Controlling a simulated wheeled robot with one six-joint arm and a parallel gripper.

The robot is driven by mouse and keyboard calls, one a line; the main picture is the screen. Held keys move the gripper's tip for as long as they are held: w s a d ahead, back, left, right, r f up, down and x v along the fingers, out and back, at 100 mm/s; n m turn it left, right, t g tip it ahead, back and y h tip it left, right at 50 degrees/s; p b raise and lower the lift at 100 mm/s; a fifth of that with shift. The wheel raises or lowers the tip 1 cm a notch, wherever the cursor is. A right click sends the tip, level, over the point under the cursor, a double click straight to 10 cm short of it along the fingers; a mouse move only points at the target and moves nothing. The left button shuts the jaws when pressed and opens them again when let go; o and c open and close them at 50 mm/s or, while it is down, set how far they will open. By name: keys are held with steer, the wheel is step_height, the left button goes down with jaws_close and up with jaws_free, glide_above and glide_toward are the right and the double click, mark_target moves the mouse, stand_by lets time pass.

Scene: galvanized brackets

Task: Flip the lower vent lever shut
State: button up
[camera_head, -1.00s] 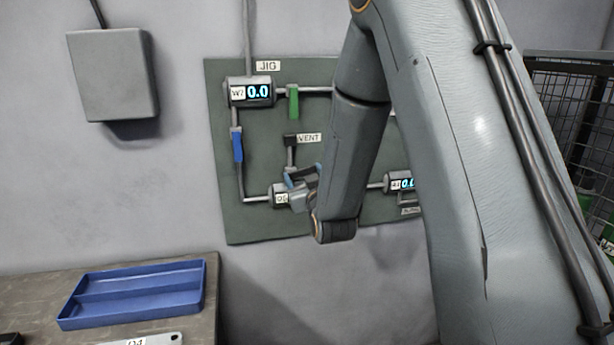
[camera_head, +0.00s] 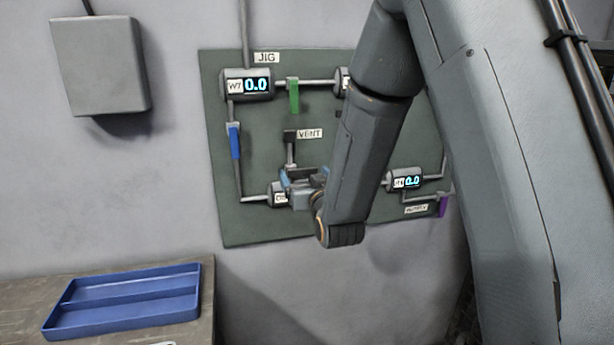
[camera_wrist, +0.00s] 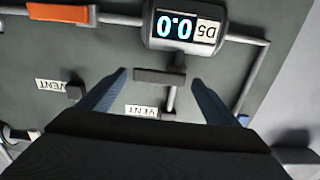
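The lower vent line rises from the D5 gauge (camera_wrist: 185,27), which reads 0.0 in the upside-down wrist view. A dark lever bar (camera_wrist: 155,76) lies crosswise to the short vent stem (camera_wrist: 171,98), beside a VENT label (camera_wrist: 143,111). My gripper (camera_wrist: 161,79) is open, with one blue-grey finger on each side of the bar and visible gaps. Contact cannot be told. In the head view my gripper (camera_head: 304,178) is in front of the lower left of the panel, covering most of that gauge. The VENT label (camera_head: 310,133) and black stem end (camera_head: 290,135) show above it.
The green panel (camera_head: 265,225) also carries a W7 gauge (camera_head: 248,85), a green lever (camera_head: 294,97), a blue lever (camera_head: 235,142) and a purple lever (camera_head: 442,206). An orange lever (camera_wrist: 60,13) and second VENT label (camera_wrist: 50,85) are nearby. A blue tray (camera_head: 125,302) lies below left.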

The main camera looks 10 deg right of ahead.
steer(key=shift+s+d, duration=0.1)
steer(key=s+d+b, duration=0.1)
steer(key=s+b, duration=0.1)
steer(key=s, duration=0.5)
steer(key=shift+s, duration=0.25)
steer(key=shift+d, duration=0.1)
steer(key=s+d+f+g+h, duration=0.1)
steer(key=s+d+f+g, duration=0.25)
steer(key=f, duration=0.25)
steer(key=s+d+f+g+h, duration=0.1)
steer(key=s+d+f+g, duration=0.1)
steer(key=s+f+g, duration=0.4)
steer(key=s+d+f+g, duration=0.2)
steer(key=s+g, duration=0.1)
steer(key=s, duration=0.4)
steer(key=s+d+f+m+g, duration=0.1)
steer(key=s+d+f+g, duration=0.1)
steer(key=s, duration=0.6)
steer(key=shift+s+d+f+m+g+h, duration=0.15)
steer(key=shift+d+f+m+g+h, duration=0.35)
steer(key=shift+g, duration=0.75)
steer(key=shift+d+r, duration=0.1)
steer(key=shift+r, duration=0.05)
